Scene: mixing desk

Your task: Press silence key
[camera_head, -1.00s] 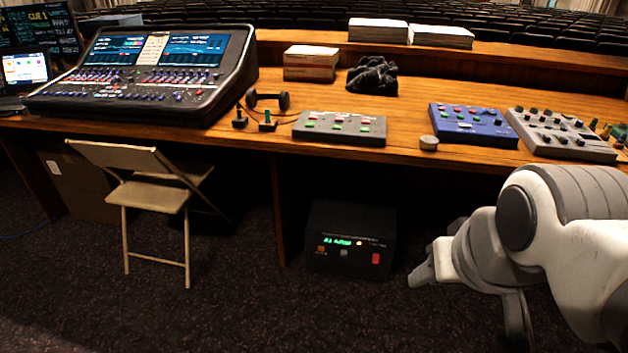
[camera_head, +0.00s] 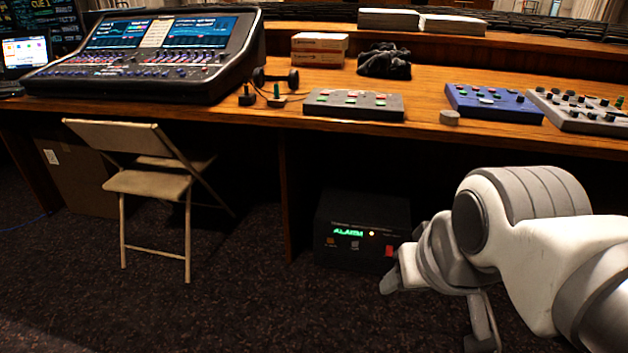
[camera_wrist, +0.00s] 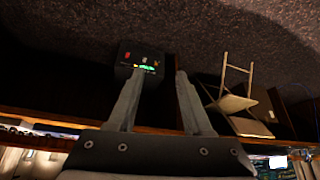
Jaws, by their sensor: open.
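A black alarm box (camera_head: 362,222) stands on the floor under the desk, with lit green "ALARM" text. Its front has an orange key (camera_head: 330,242), a grey key (camera_head: 354,246) and a red key (camera_head: 389,251). The labels are too small to read, so I cannot tell which is the silence key. My gripper (camera_head: 438,308) is open and empty, in front of the box and to its right. In the wrist view, upside down, the box (camera_wrist: 126,72) shows beyond my open gripper (camera_wrist: 160,73), partly behind one finger. I see no contact.
A folding chair (camera_head: 150,185) stands left of the box. The wooden desk (camera_head: 420,133) overhangs the box and carries a mixing console (camera_head: 150,60), a grey key panel (camera_head: 353,104) and a blue panel (camera_head: 492,104). The carpet (camera_head: 270,310) in front is clear.

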